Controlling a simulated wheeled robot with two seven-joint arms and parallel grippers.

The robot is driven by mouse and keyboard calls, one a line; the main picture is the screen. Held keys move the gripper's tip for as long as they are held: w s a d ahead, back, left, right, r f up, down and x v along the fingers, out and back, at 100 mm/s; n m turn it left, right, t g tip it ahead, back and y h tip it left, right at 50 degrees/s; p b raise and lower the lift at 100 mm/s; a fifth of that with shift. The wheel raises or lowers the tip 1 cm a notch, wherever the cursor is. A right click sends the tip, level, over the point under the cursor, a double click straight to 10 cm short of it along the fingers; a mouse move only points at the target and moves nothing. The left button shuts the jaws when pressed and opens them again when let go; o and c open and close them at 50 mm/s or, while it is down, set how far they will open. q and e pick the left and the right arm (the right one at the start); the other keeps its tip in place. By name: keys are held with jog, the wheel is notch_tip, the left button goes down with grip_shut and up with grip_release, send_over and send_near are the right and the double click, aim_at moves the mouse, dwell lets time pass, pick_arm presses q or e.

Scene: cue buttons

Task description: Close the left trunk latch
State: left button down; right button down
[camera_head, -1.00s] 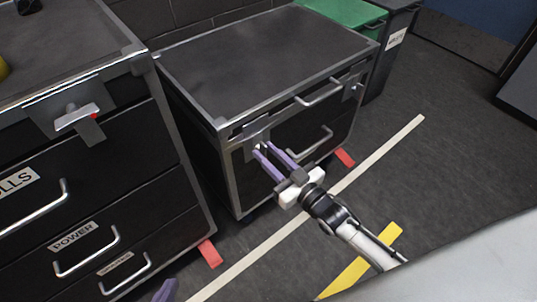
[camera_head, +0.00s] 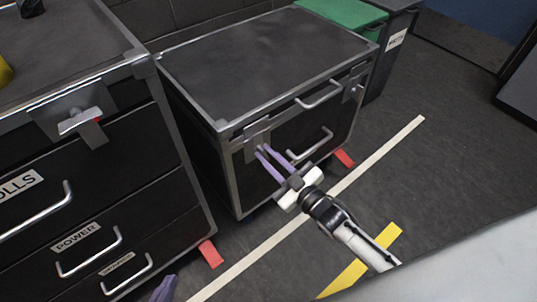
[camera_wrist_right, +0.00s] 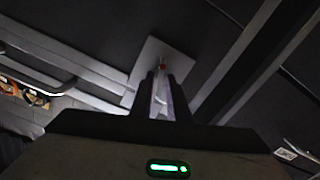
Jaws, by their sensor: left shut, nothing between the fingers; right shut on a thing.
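The low black trunk (camera_head: 270,50) with metal edges stands in the middle of the head view. Its left latch (camera_head: 253,140) is a metal plate at the front left corner under the lid. My right gripper (camera_head: 265,151) has its purple fingers at this latch, shut on a part of it. In the right wrist view the latch plate (camera_wrist_right: 152,52) with a red spot lies ahead, and a pale piece sits between the fingertips (camera_wrist_right: 161,84). My left gripper (camera_head: 165,290) shows only its purple fingers at the bottom edge, shut and empty, away from the trunk.
The trunk's right latch (camera_head: 357,93) and handles (camera_head: 319,94) are on the same front. A taller drawer cabinet (camera_head: 110,190) with its own latch (camera_head: 79,121) stands close at left. A green-lidded bin (camera_head: 345,12) is behind. The floor in front is open.

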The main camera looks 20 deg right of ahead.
jog(key=n, duration=0.6)
jog(key=shift+s+a+f+n, duration=0.1)
jog(key=shift+a+f+n, duration=0.05)
jog(key=shift+n, duration=0.15)
jog(key=n, duration=0.3)
jog(key=shift+f+b, duration=0.15)
jog(key=shift+b, duration=0.2)
pick_arm(q)
jog(key=shift+s+d+f+b, duration=0.1)
jog(key=shift+s+f+b, duration=0.1)
jog(key=shift+f+b, duration=0.35)
pick_arm(e)
jog(key=shift+n, duration=2.1)
pick_arm(q)
jog(key=shift+w, duration=0.1)
jog(key=shift+w+r, duration=0.15)
jog(key=shift+w, duration=0.1)
